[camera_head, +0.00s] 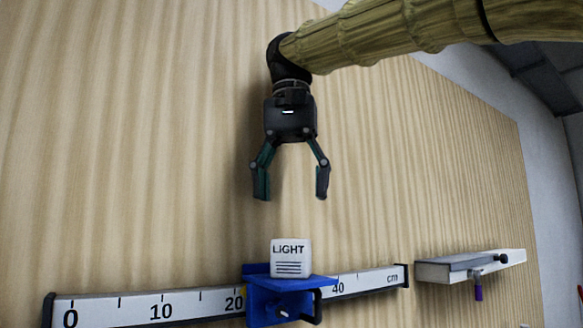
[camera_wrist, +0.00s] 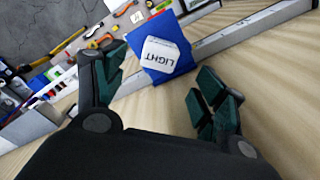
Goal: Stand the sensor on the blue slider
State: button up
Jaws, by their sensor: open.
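The sensor is a small white block marked "LIGHT" (camera_head: 291,258). It stands upright on the blue slider (camera_head: 262,308), which sits on the white centimetre rail (camera_head: 180,307) between about 20 and 40. My gripper (camera_head: 291,194) points down above the sensor, open and empty, with a clear gap between its fingertips and the sensor's top. In the wrist view the sensor (camera_wrist: 160,62) rests on the blue slider (camera_wrist: 183,62), seen beyond and between my spread green-padded fingers (camera_wrist: 158,95). Neither finger appears to touch it.
A pale wood panel (camera_head: 130,130) stands behind the rail. A white shelf (camera_head: 440,270) with a dark bar and a purple-ended piece is at the right. In the wrist view, several tools and small items lie below at the upper left. The space around my gripper is clear.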

jog(key=shift+r, duration=2)
